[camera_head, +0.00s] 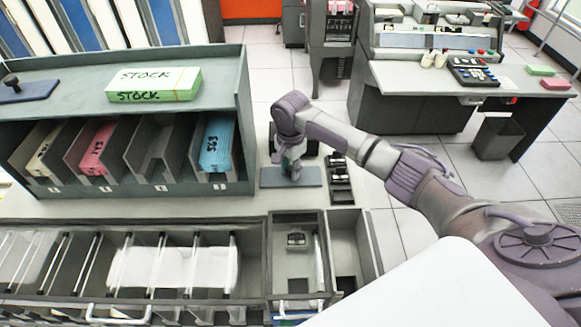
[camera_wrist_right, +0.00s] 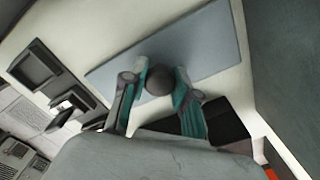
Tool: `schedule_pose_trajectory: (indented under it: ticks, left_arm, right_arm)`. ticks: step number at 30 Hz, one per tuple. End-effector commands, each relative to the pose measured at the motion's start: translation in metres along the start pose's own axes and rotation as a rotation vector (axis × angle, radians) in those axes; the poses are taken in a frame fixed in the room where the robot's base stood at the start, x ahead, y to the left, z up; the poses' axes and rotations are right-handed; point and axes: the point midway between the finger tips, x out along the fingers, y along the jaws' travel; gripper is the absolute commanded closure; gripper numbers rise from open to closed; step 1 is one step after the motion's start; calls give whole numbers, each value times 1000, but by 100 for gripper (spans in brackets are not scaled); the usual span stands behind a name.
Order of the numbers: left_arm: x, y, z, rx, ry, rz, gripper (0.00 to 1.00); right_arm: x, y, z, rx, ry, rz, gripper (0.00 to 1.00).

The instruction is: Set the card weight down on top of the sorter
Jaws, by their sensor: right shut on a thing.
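The card weight, a flat blue-grey plate (camera_head: 307,178) with a dark round knob (camera_wrist_right: 159,81), is at the pale counter just right of the sorter. I cannot tell whether it touches the counter. My right gripper (camera_head: 292,171) is above it, fingers pointing down. In the right wrist view its teal-padded fingers (camera_wrist_right: 161,88) are shut on the knob. The grey-green slotted unit, seemingly the sorter (camera_head: 222,72), stands to the left. A similar blue plate with a black knob (camera_head: 28,91) lies on its top at the left. My left gripper is not in view.
A green STOCK card block (camera_head: 153,84) sits mid-top on the sorter; the top is bare to its right. Slots below hold pink (camera_head: 97,147) and blue (camera_head: 217,145) card blocks. A black tray (camera_head: 341,180) lies right of the weight. Railed bins (camera_head: 268,262) run along the front.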

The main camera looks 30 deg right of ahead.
Motion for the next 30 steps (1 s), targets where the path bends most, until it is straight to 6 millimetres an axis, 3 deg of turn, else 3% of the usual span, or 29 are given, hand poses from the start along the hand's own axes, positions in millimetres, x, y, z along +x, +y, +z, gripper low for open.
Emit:
schedule_pose_trajectory:
  ticks: [3,4,8,20,23,30]
  left_arm:
    - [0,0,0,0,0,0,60]
    - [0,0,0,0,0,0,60]
    - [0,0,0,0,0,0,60]
    - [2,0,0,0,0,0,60]
    - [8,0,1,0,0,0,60]
    - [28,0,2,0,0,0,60]
  right_arm:
    - [1,0,0,0,-1,-2,100]
    - [3,0,0,0,-1,0,69]
    - [2,0,0,0,0,0,48]
    - [-3,0,0,0,1,-2,46]
    - [-15,-1,-1,0,1,-4,46]
    - [-66,-1,0,-1,0,-7,46]
